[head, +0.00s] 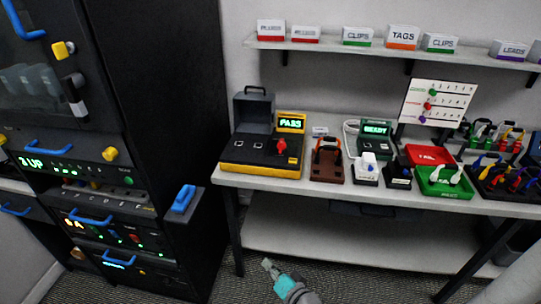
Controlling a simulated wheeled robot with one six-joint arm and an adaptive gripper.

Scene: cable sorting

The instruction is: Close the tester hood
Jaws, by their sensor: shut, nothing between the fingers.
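The tester (262,160) is a black box with a yellow base at the left end of the bench. Its grey hood (253,112) stands raised at the back left of it, with a handle on top. A screen (291,122) beside the hood reads PASS in green. A red part (281,146) sits on the tester's top at the right. My gripper (267,263) is low at the bottom of the head view, in front of the bench and well below its top. It is shut and empty, apart from everything.
The bench (226,179) also holds a second device (373,142) reading READY, a brown holder (327,166), a green tray (447,184) and a dark cable tray (496,192). A black rack (175,90) with blue handles stands left. A shelf (330,48) with labelled boxes hangs above.

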